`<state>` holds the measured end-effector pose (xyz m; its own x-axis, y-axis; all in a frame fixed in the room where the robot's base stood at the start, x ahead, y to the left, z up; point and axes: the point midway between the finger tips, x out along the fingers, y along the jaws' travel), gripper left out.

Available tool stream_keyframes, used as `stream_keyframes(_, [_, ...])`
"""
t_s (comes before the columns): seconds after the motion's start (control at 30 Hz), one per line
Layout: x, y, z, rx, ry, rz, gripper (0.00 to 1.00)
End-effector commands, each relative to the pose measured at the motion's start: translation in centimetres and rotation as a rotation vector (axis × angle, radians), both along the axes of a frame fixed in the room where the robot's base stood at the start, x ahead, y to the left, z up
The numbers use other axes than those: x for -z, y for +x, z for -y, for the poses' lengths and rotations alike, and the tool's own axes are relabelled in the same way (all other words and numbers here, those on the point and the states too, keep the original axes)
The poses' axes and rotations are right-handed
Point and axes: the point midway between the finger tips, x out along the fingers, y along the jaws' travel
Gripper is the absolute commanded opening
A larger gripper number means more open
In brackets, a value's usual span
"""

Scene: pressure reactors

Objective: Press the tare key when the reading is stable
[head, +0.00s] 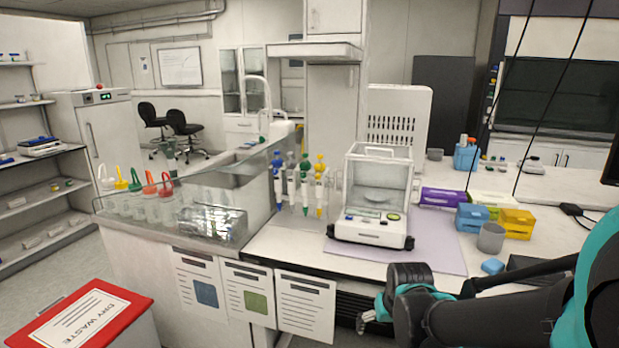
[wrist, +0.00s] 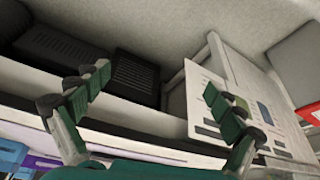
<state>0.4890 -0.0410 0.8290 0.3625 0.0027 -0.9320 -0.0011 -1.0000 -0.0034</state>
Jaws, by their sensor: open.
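The balance (head: 372,228) stands on a purple mat (head: 442,246) on the bench, with a clear glass draft shield (head: 378,180) above its base. Its front panel (head: 374,217) has a small display and keys. The display is too small to read, and I cannot tell which key is tare. My gripper (head: 372,316) is in front of the bench's front edge, below and in front of the balance, touching nothing that I can see. In the wrist view, my gripper (wrist: 165,110) has its two green fingers spread wide with nothing between them. The balance does not clearly show there.
Pipettes (head: 306,188) on a stand are left of the balance. A purple tube (head: 443,197), blue boxes (head: 472,217), yellow boxes (head: 516,223) and a grey cup (head: 491,237) are to its right. Paper sheets (head: 305,305) hang on the bench front. A red dry-waste bin (head: 95,315) stands lower left.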

Motion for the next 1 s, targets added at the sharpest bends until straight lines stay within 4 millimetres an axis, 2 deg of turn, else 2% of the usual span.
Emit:
stream_keyframes(0.07, [-0.02,0.02,0.0,0.0,0.0,0.0,0.79])
stream_keyframes(0.7, [-0.03,0.03,0.0,0.001,0.0,-0.001,0.0])
stream_keyframes(1.0, [-0.03,0.03,0.0,0.001,0.0,-0.001,0.0])
